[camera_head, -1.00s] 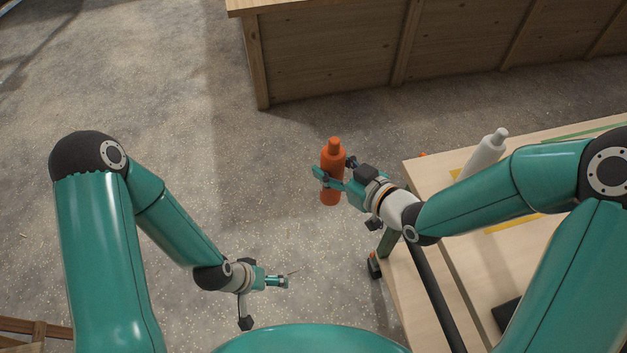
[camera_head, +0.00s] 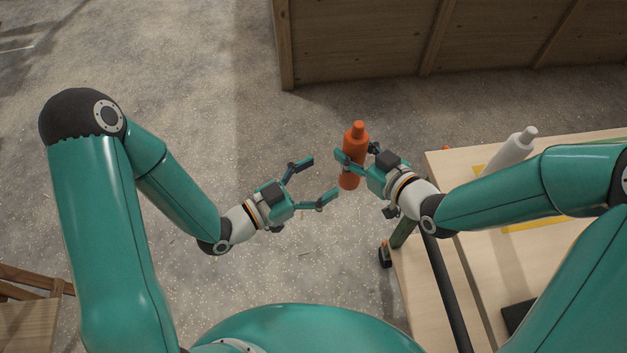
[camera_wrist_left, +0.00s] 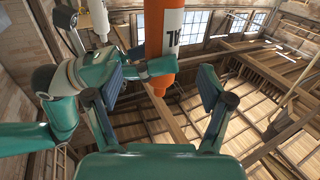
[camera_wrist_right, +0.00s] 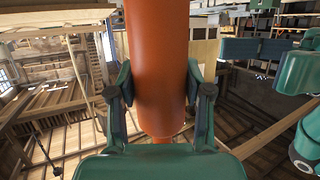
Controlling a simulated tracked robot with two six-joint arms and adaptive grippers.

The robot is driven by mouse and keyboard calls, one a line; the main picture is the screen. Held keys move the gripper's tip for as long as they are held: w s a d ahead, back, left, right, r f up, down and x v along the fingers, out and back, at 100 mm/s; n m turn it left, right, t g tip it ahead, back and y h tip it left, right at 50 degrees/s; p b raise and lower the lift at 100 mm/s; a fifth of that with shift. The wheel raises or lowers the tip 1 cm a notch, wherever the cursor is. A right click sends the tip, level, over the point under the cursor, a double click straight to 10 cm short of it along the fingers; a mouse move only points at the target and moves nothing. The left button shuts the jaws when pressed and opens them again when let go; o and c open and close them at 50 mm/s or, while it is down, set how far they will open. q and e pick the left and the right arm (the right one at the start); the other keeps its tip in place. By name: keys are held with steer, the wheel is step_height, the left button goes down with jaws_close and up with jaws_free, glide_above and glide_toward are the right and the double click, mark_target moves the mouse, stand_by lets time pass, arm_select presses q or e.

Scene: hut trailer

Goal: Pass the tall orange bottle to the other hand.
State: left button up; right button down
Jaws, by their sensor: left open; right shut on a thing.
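The tall orange bottle (camera_head: 351,181) is upright in the air, clear of the table. My right gripper (camera_head: 356,160) is shut on it around its middle; in the right wrist view the bottle (camera_wrist_right: 157,60) stands between both fingers. My left gripper (camera_head: 325,178) is open and empty, to the left of the bottle, its fingers pointing towards it. The bottle stays outside the left fingers, a short gap away. In the left wrist view the bottle (camera_wrist_left: 163,35), with a white label, shows beyond the open fingers (camera_wrist_left: 160,92), with my right gripper across it.
A wooden table (camera_head: 440,172) stands at the right, holding a white bottle (camera_head: 508,154) and a dark item (camera_head: 518,316). A large wooden counter (camera_head: 360,45) is at the back. Open floor lies below both grippers. A wooden piece (camera_head: 28,320) is at lower left.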

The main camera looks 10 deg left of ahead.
mark_target(360, 156)
arm_select(q)
steer(key=x, duration=1)
steer(key=shift+w+d, duration=0.2)
steer(key=shift+d, duration=0.05)
steer(key=shift+s, duration=0.1)
steer(key=c, duration=1.5)
jaws_close()
arm_select(e)
steer(key=shift+c, duration=2)
jaws_free()
step_height(360, 156, up, 10)
steer(key=shift+w, duration=0.1)
